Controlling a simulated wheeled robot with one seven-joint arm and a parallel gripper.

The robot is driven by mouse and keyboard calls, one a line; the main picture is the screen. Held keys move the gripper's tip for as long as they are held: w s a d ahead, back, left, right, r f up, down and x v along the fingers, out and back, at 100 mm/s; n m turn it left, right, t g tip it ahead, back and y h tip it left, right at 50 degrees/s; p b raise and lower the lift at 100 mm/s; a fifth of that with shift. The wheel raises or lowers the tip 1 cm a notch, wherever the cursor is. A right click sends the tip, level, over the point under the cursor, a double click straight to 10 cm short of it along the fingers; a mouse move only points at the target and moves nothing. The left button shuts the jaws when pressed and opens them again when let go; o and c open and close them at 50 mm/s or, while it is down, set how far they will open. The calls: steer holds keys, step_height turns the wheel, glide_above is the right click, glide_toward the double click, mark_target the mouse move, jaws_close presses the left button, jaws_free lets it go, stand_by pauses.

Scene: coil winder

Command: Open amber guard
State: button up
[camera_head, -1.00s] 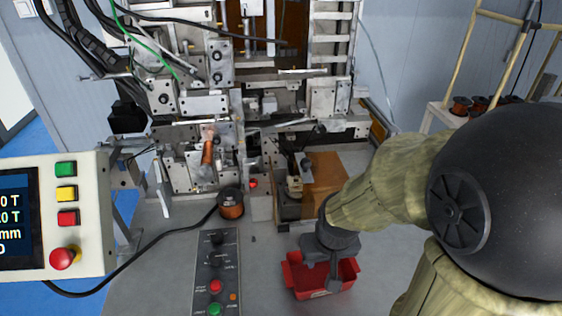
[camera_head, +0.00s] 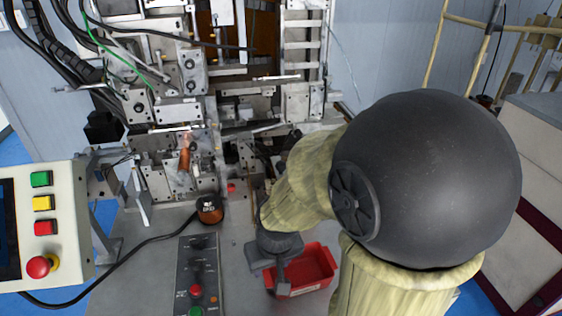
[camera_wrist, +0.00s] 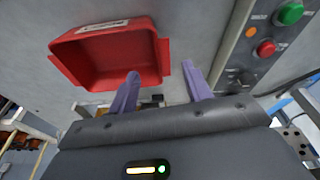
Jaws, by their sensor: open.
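The amber guard is mostly hidden behind my arm in the head view. Only a thin brownish strip (camera_head: 252,188) shows left of the arm at the winder's lower front, and I cannot tell whether it is the guard's edge. My gripper (camera_wrist: 161,78) is open and empty, with two purple fingers apart in the wrist view. In the head view my gripper (camera_head: 275,262) is low over the bench, in front of the winder and by the left end of the red bin. I cannot make out the guard in the wrist view.
The red bin (camera_head: 321,264) is close to my gripper; it also shows in the wrist view (camera_wrist: 152,30). A button panel (camera_head: 183,265) and a copper spool (camera_head: 209,211) stand to the left. The winder (camera_head: 180,113) rises behind. A control screen box (camera_head: 72,205) is far left.

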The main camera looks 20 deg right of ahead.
steer(key=w+d+r+m+p, duration=0.5)
steer(key=w+d+r+m, duration=0.25)
steer(key=w+r, duration=0.55)
step_height(320, 180, up, 13)
steer(key=m+y+p, duration=0.2)
steer(key=m, duration=0.2)
glide_above(282, 163)
steer(key=s+d, duration=0.4)
steer(key=s, duration=0.1)
steer(key=shift+a+r+t, duration=0.15)
steer(key=shift+a+t, duration=0.15)
steer(key=shift+a, duration=0.05)
steer(key=shift+w, duration=0.1)
steer(key=p+x, duration=0.3)
steer(key=x, duration=1.4)
steer(key=shift+a+f, duration=0.1)
steer(key=shift+f, duration=0.15)
steer(key=shift+c, duration=0.4)
jaws_close()
